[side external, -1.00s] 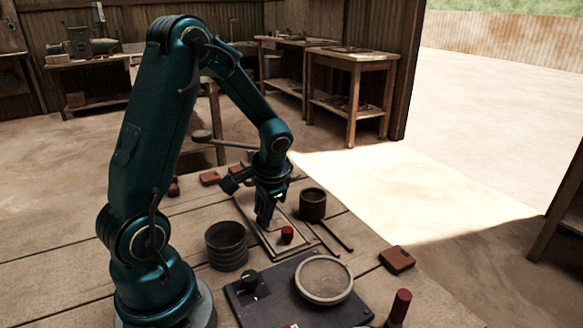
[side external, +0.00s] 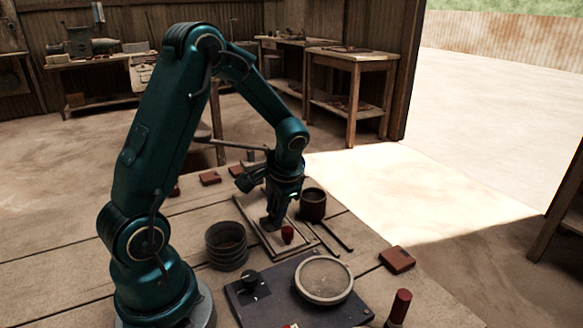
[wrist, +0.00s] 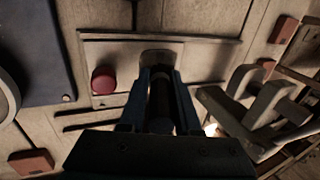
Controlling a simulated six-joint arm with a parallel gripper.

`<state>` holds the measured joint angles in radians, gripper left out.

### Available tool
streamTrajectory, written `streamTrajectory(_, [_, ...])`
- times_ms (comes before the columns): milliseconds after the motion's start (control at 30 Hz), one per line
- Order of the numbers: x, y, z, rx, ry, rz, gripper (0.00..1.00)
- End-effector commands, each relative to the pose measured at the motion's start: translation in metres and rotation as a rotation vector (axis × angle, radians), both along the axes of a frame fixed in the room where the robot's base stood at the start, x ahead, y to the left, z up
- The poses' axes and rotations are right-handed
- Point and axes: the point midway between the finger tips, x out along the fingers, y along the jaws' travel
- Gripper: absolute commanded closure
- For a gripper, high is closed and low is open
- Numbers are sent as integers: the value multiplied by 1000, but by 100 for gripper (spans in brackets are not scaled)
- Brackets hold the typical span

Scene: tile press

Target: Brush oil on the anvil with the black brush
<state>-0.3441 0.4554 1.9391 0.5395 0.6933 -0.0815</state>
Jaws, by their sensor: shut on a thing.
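My gripper (side external: 280,208) points down over a pale flat plate with a raised rim (side external: 252,222). In the wrist view my gripper (wrist: 160,78) is shut on a dark upright cylinder (wrist: 161,98), which looks like the handle of the black brush. Its lower end is hard to make out in the shadow, and I cannot tell whether it touches the plate. The plate also shows in the wrist view (wrist: 110,50). A red knob (side external: 287,233) stands on the plate beside my gripper. I cannot tell which part is the anvil.
A dark cup (side external: 313,205) stands close right of my gripper, and a ribbed pot (side external: 226,245) at left. Two dark rods (side external: 330,240) lie beside the plate. A round dish (side external: 324,280) sits on a dark panel in front. Red-brown blocks (side external: 397,260) lie around the table.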

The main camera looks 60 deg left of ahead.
Motion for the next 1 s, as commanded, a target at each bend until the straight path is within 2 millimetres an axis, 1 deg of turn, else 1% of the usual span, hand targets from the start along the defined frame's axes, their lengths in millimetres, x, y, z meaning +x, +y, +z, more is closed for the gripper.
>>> streamTrajectory(100, [-12,0,0,0,2,2,100])
streamTrajectory(400, [-38,0,0,1,2,2,100])
streamTrajectory(500, [-25,0,1,1,-1,-1,100])
streamTrajectory(1000, [21,0,0,0,-1,-1,100])
